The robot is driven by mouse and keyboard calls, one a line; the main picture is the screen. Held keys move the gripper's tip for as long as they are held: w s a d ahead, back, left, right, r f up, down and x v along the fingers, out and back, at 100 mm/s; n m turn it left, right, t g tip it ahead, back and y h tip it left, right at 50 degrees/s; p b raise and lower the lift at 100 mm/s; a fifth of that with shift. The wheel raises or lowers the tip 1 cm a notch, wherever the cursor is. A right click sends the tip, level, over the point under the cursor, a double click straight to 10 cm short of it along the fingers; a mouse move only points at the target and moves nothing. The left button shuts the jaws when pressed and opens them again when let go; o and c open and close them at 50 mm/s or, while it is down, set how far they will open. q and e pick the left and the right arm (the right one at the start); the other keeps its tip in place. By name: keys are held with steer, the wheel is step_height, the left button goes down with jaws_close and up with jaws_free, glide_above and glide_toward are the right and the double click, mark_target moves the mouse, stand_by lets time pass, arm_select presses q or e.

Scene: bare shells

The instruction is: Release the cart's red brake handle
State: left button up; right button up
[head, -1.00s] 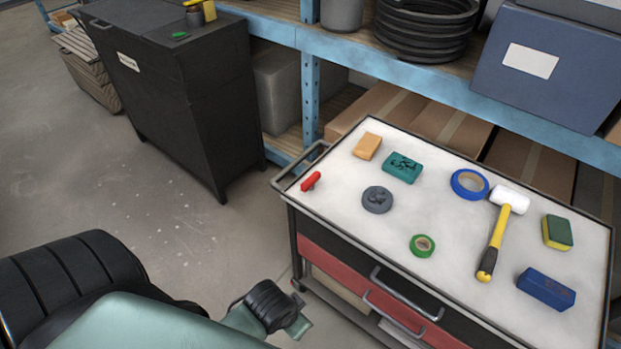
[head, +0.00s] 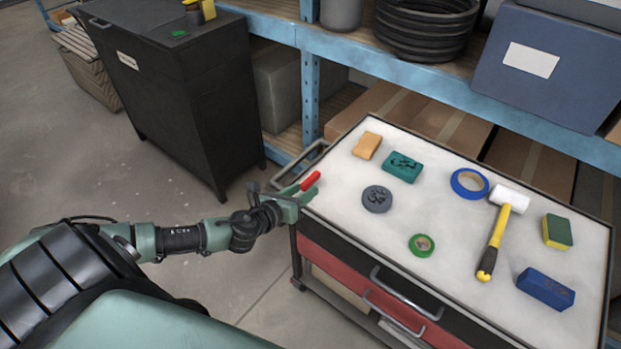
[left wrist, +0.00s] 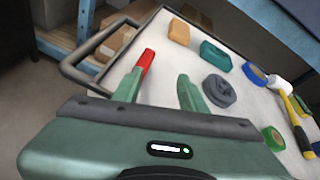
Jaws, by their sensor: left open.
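The red brake handle (head: 311,181) is at the left end of the cart (head: 330,221), near the push bar. It also shows in the left wrist view (left wrist: 146,60), just beyond the tip of the left-hand finger. My left gripper (head: 302,190) is open at the cart's left edge, with its fingers pointing toward the handle. In the left wrist view the two green fingers (left wrist: 158,85) stand apart with only white cart top between them. The handle's lower part is hidden behind a finger. My right gripper is not in view.
The cart top holds an orange block (head: 367,145), a teal block (head: 403,166), a grey disc (head: 377,198), blue tape (head: 470,184), green tape (head: 421,245), a mallet (head: 497,240), a sponge (head: 557,232) and a blue block (head: 546,288). A dark cabinet (head: 190,110) stands left; blue shelving (head: 400,72) runs behind.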

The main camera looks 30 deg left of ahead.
mark_target(308, 180)
arm_select(q)
steer(key=a+m, duration=0.1)
steer(key=m, duration=0.1)
steer(key=w+a+m, duration=0.1)
steer(key=a+m, duration=0.1)
steer(key=shift+f+h, duration=0.2)
steer(key=shift+h, duration=0.2)
steer(key=shift+w+f, duration=0.15)
steer(key=shift+w, duration=0.1)
steer(key=x, duration=0.7)
steer(key=shift+s+f, duration=0.1)
jaws_close()
